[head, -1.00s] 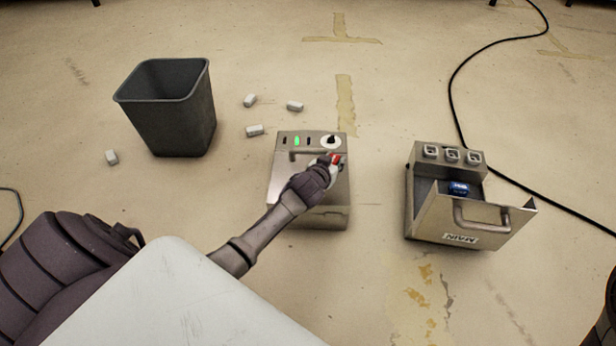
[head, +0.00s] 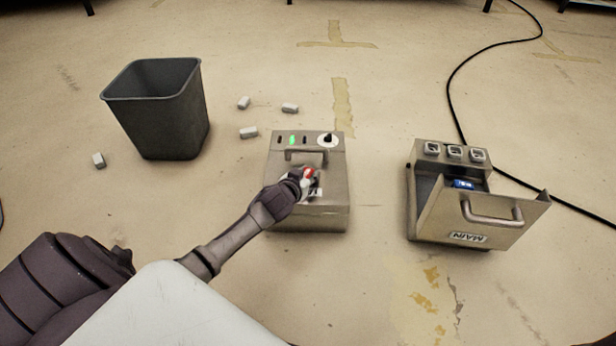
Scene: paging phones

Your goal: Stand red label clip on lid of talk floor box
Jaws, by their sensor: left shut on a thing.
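The red label clip (head: 309,173) is a small red piece at the tips of my left gripper (head: 304,179), which is shut on it. The gripper is over the lid (head: 332,182) of the middle metal floor box (head: 308,221). I cannot tell whether the clip touches the lid. The lid is closed and has a handle (head: 307,155) toward the back. A white label on the lid is mostly covered by the gripper, so its word cannot be read. My right gripper is not in view.
A second metal box (head: 430,215), marked MAIN, stands open on the right with a blue-lit device (head: 464,184) inside. A grey bin (head: 160,120) stands at left. Several small white blocks (head: 249,132) lie between. A black cable (head: 452,100) runs behind the MAIN box.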

